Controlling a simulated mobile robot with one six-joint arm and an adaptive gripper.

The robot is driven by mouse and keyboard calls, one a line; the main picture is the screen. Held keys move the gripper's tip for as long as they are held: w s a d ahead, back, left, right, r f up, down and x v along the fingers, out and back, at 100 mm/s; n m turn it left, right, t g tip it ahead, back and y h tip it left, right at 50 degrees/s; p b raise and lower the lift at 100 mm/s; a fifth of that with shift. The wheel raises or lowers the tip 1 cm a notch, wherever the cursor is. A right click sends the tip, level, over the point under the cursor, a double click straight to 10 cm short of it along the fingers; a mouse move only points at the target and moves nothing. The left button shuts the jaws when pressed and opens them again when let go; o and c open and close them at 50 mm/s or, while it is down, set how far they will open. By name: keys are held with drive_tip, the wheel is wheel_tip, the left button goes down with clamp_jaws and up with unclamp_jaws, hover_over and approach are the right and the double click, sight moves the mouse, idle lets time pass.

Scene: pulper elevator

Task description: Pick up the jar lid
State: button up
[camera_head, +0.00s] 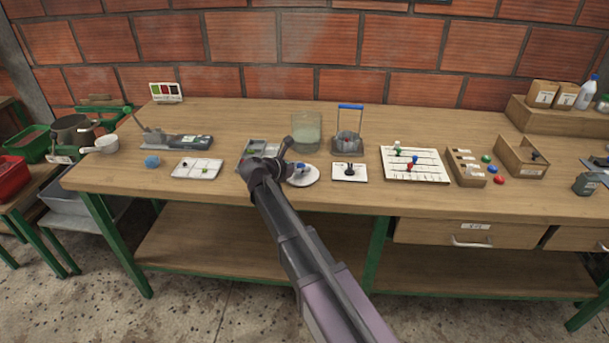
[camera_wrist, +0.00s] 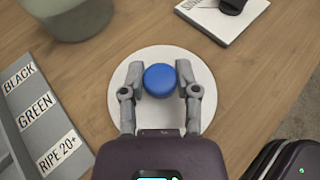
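The jar lid (camera_wrist: 116,103) is a flat white disc with a round blue knob (camera_wrist: 161,80) on top. In the head view, the white disc (camera_head: 308,178) lies near the table's front edge, partly hidden by my arm. My gripper (camera_wrist: 160,75) is over the disc, with one finger on each side of the blue knob. The fingertips are drawn in and appear to touch the knob's sides. I cannot tell whether the disc is clear of the table. In the head view, my gripper (camera_head: 300,168) is small and partly hidden.
A clear glass jar (camera_head: 306,132) stands behind the lid. A labelled grey tray (camera_wrist: 42,125) is close at left. A white card with a dark object (camera_head: 350,171) is at right. The wooden tabletop (camera_head: 250,115) has free room behind these things.

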sight(301, 165)
clamp_jaws()
drive_tip(key=shift+r, duration=0.15)
wheel_tip(301, 165, up, 2)
drive_tip(key=shift+r+p, duration=0.1)
drive_tip(key=shift+p, duration=1.15)
drive_tip(key=shift+r+p, duration=0.8)
drive_tip(key=s, duration=1.6)
drive_tip(key=shift+a+r+p, duration=0.35)
drive_tip(key=shift+r+p, duration=0.1)
